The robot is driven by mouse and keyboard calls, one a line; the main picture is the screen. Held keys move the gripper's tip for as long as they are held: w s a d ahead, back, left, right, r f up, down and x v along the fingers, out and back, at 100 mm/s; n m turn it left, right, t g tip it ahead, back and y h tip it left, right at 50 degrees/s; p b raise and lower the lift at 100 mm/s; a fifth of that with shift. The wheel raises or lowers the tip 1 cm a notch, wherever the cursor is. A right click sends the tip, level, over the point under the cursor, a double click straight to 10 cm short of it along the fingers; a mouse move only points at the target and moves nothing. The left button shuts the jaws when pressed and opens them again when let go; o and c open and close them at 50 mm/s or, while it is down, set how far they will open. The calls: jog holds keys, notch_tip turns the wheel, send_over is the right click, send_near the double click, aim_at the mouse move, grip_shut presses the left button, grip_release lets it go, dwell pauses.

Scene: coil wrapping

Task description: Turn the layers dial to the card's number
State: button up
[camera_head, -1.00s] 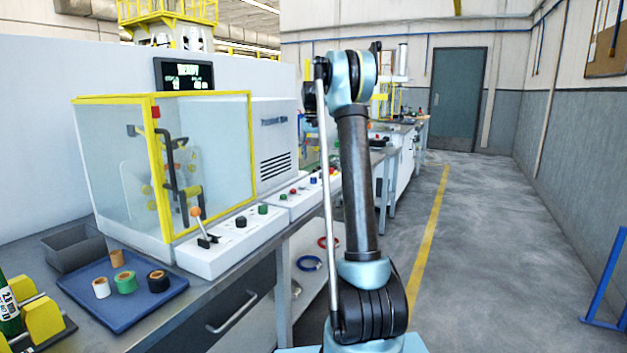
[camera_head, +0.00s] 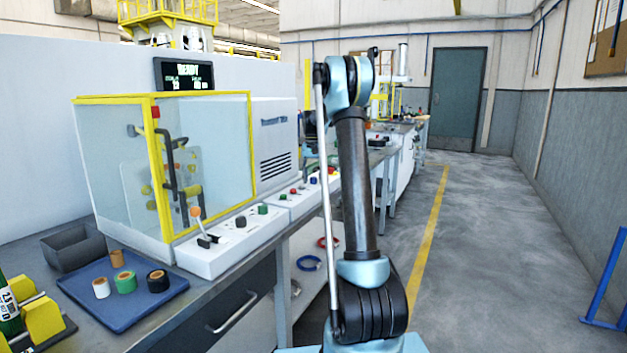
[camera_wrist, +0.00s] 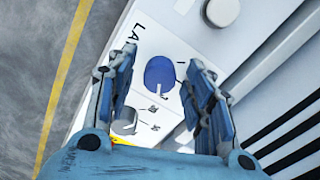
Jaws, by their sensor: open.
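The layers dial is a round blue knob (camera_wrist: 159,73) in the wrist view, on a white panel (camera_wrist: 150,40) with printed marks and a label whose first letters read "LA". My gripper (camera_wrist: 162,57) is open, with one finger on each side of the blue knob. A gap shows between each finger and the knob, and I cannot tell how high the fingers are above the panel. In the head view my gripper is mostly hidden by my arm. No card with a legible number is in view.
In the wrist view, a grey knob (camera_wrist: 124,121) lies close to the left finger, and another grey knob (camera_wrist: 222,11) is at the top. Dark vent slots (camera_wrist: 292,118) are at right. In the head view, a display (camera_head: 186,74) stands above the yellow-framed enclosure (camera_head: 152,130). A blue tray (camera_head: 95,302) holds rolls.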

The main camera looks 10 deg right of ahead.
jog(key=shift+d, duration=0.1)
jog(key=c, duration=1.1)
jog(key=shift+n, duration=0.3)
jog(key=n, duration=1.1)
jog(key=o, duration=1.1)
jog(key=shift+r, duration=0.15)
